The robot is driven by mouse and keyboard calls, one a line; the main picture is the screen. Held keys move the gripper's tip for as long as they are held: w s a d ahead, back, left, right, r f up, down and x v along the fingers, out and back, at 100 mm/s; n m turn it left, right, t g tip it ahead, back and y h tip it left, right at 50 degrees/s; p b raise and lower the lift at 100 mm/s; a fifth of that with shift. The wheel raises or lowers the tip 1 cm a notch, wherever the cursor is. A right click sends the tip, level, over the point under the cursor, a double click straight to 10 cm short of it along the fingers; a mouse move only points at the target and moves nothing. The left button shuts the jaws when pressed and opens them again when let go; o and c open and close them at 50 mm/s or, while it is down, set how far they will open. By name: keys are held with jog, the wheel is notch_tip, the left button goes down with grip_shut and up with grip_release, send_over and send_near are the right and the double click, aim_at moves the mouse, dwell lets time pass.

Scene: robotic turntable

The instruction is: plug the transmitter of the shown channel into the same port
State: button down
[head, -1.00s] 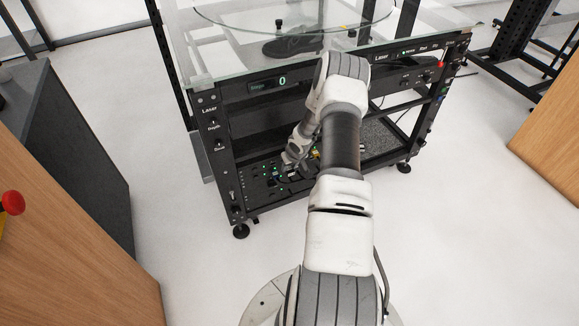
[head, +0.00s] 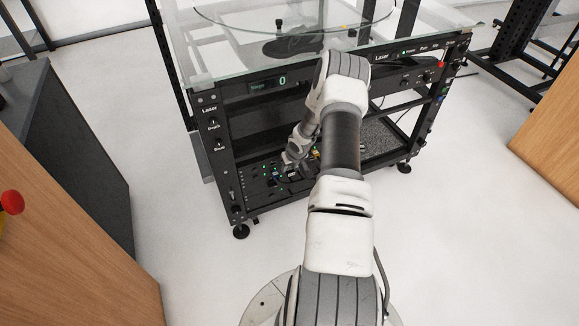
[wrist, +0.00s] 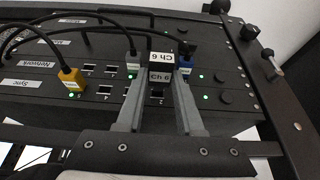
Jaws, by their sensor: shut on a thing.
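The black transmitter labelled "Ch 6" (wrist: 160,74) is between the fingertips of my gripper (wrist: 161,86) in the wrist view. My gripper is shut on it. It sits over the port panel (wrist: 111,106), just behind a small port marked 2 (wrist: 157,95); I cannot tell whether it is seated in a port. In the head view my gripper (head: 289,161) is low at the rack's bottom panel, and the transmitter is too small to make out. A display (head: 282,81) on the rack front reads 0.
A white plug (wrist: 133,64) and a blue plug (wrist: 184,66) stand close beside my fingers. A yellow plug (wrist: 71,79) is farther left. Black cables arch over the panel. The rack's shelf and frame stand above my gripper. Green lights glow on the panel.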

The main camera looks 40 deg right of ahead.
jog(key=shift+w+d, duration=0.15)
jog(key=shift+w, duration=0.55)
jog(key=shift+w+d, duration=0.1)
jog(key=shift+w, duration=0.2)
jog(key=shift+w+d, duration=0.1)
jog(key=shift+w, duration=0.25)
jog(key=shift+c, duration=2.3)
grip_release()
jog(key=p+v, duration=0.5)
jog(key=v, duration=1.2)
jog(key=shift+s, duration=0.2)
jog(key=shift+r, duration=0.2)
